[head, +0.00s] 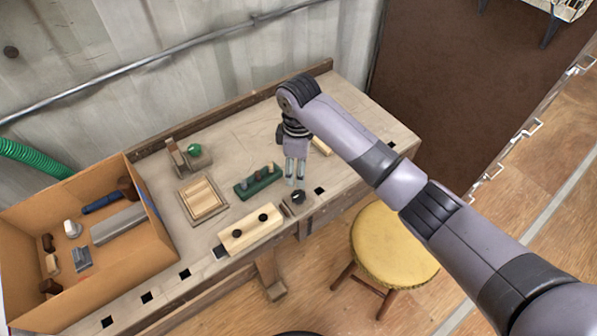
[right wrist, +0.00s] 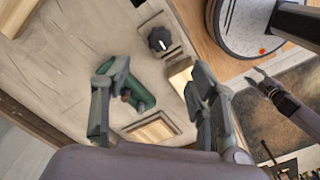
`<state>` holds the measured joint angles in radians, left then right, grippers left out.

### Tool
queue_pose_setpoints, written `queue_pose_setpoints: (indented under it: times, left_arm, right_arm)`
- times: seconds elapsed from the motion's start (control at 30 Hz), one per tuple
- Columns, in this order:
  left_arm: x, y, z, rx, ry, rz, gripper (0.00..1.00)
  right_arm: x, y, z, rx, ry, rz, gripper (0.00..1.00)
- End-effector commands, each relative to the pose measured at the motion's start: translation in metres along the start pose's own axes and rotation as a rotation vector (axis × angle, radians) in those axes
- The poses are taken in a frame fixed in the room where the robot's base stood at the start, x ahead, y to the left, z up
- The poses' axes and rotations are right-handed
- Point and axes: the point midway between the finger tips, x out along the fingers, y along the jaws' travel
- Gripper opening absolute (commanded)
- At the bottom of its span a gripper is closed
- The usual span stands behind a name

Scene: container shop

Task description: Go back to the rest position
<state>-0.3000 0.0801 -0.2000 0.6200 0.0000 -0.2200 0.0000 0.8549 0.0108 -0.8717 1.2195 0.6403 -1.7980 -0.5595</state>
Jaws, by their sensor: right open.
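My right gripper (head: 295,181) hangs fingers down over the right part of the workbench (head: 345,125), near a small block with a black knob (head: 298,197). In the right wrist view its two fingers (right wrist: 158,70) stand wide apart with nothing held between them. The green holder (head: 257,181) shows below and between the fingers there (right wrist: 137,90); the black knob (right wrist: 159,39) is beyond the fingertips. A dark claw-like shape that looks like my left gripper (right wrist: 262,84) shows at the right of the wrist view; its jaws are unclear. It is outside the head view.
A cardboard box (head: 160,235) with tools stands at the bench's left end. A wooden block with black knobs (head: 250,230), a slatted wooden piece (head: 202,198) and a piece with a green ball (head: 187,157) lie on the bench. A yellow stool (head: 394,246) stands below my right arm.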

Motion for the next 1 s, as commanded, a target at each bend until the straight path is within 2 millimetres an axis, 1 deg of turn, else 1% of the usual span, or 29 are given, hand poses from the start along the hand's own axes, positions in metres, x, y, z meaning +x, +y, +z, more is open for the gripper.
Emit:
queue_pose_setpoints:
  times: [0.47, 0.57, 0.67, 0.77, 0.83, 0.97, 1.0]
  left_arm:
    - [0.000, 0.000, 0.000, 0.000, 0.000, 0.000, 0.40]
    - [0.000, 0.000, 0.000, 0.000, 0.000, 0.000, 0.40]
    - [0.000, 0.001, -0.001, 0.000, 0.000, 0.001, 0.40]
    - [0.000, 0.001, -0.001, 0.000, 0.000, 0.001, 0.40]
    - [0.000, 0.001, -0.001, 0.000, 0.001, 0.001, 0.40]
    - [0.000, 0.001, -0.001, 0.000, 0.001, 0.001, 0.40]
    - [0.000, 0.001, -0.001, 0.000, 0.001, 0.001, 0.40]
  right_arm:
    - [0.000, 0.000, 0.000, 0.000, 0.000, 0.000, 0.54]
    - [0.005, -0.006, 0.000, 0.008, 0.013, -0.006, 0.54]
    - [0.018, -0.022, -0.002, 0.038, 0.055, -0.017, 0.54]
    - [0.035, -0.048, -0.001, 0.105, 0.121, -0.032, 0.54]
    - [0.046, -0.066, 0.003, 0.173, 0.174, -0.038, 0.54]
    - [0.060, -0.097, 0.020, 0.326, 0.254, -0.042, 0.54]
    - [0.063, -0.105, 0.028, 0.377, 0.273, -0.039, 0.54]
